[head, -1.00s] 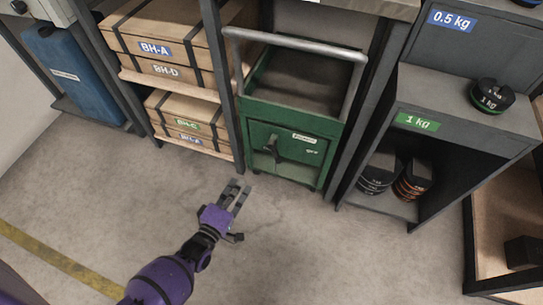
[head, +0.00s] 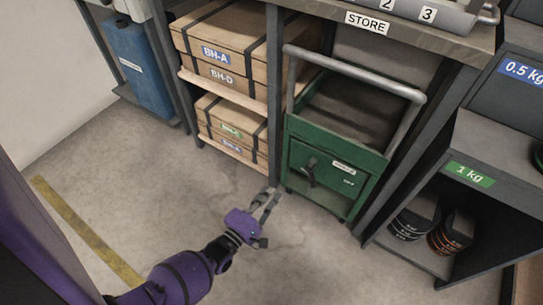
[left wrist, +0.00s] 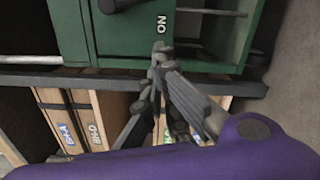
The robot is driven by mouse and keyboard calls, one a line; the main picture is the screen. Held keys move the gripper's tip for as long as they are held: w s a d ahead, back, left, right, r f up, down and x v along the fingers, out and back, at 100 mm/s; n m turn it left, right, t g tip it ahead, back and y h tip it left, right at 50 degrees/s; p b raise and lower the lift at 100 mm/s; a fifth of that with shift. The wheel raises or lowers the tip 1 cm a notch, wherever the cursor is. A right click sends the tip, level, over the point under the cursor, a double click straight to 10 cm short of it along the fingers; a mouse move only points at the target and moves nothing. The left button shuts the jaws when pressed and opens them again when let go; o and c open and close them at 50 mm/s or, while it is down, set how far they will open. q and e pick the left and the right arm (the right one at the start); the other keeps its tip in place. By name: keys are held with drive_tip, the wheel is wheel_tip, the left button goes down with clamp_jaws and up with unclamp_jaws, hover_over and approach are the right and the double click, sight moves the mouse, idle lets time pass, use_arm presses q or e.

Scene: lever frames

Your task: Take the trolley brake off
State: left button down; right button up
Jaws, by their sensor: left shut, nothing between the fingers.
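The green trolley (head: 326,203) stands in a bay under the bench, with a grey push handle (head: 352,72). A dark brake lever (head: 310,172) is on its front panel, beside small white labels. In the left wrist view the trolley (left wrist: 110,40) fills the top, turned sideways, with white letters "ON" on it. A dark part, probably the lever (left wrist: 115,4), is cut off by the top edge. My purple left gripper (head: 270,198) is shut and empty, low in front of the trolley's left side, apart from the lever. Its fingers (left wrist: 158,60) show close together in the wrist view. My right gripper is out of view.
Wooden crates (head: 225,78) fill the shelves left of the trolley, behind a grey post (head: 274,90). A blue container (head: 138,68) stands farther left. A grey weight rack (head: 470,240) stands at right. The floor (head: 130,170) in front is clear.

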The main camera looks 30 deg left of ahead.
sight(311, 176)
use_arm(q)
drive_tip(key=w+d+r+b, duration=0.1)
drive_tip(key=w+d+b, duration=0.1)
drive_tip(key=w+d, duration=0.2)
drive_tip(key=w, duration=0.3)
drive_tip(key=shift+w+d, duration=0.2)
drive_tip(key=shift+w, duration=0.2)
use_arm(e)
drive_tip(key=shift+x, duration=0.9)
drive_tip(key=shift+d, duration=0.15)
use_arm(q)
drive_tip(key=shift+s, duration=0.1)
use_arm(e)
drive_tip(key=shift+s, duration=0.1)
